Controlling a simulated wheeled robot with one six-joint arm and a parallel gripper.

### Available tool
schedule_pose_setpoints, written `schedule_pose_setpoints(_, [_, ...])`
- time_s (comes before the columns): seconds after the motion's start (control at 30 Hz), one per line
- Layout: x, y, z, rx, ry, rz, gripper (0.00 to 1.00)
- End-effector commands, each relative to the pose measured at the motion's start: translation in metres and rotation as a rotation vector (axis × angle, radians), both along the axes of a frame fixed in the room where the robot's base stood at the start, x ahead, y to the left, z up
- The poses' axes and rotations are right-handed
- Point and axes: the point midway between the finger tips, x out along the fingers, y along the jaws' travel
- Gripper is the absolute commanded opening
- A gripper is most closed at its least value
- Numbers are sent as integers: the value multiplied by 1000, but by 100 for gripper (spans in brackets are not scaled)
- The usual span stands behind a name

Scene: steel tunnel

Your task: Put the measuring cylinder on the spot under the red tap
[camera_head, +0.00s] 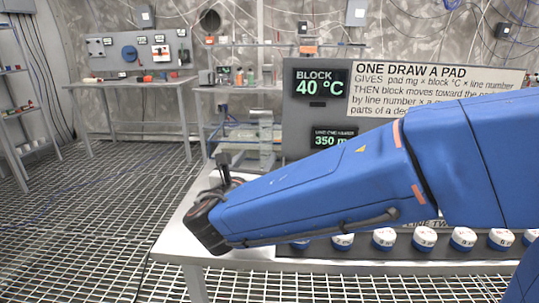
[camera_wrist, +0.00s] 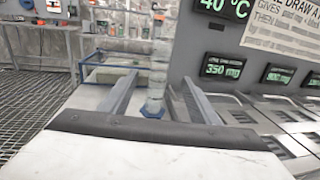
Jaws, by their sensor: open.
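The measuring cylinder (camera_wrist: 158,65) is clear, tall and upright, with a blue foot (camera_wrist: 153,109) on the pale bench top. In the head view a clear upright column (camera_head: 266,150) beyond my gripper looks like the same cylinder. My gripper (camera_wrist: 160,78) is open. In the wrist view its two grey fingers stand one on each side of the cylinder, with a gap visible on both sides. I cannot tell how far between the fingertips it stands. In the head view my gripper (camera_head: 222,168) is partly hidden by my blue arm. I cannot make out a red tap or the spot under it.
A grey panel with green displays (camera_head: 320,88) stands right of the cylinder. A glass tank with a blue rim (camera_wrist: 108,60) is behind it, to the left. White-topped round pieces (camera_head: 383,238) line the bench front. Another table (camera_head: 140,82) stands at the back left; grating floor lies open between.

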Motion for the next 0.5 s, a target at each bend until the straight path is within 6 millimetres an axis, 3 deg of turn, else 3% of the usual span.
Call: schedule_pose_setpoints(0.5, [80, -17, 0, 2, 1, -4, 56])
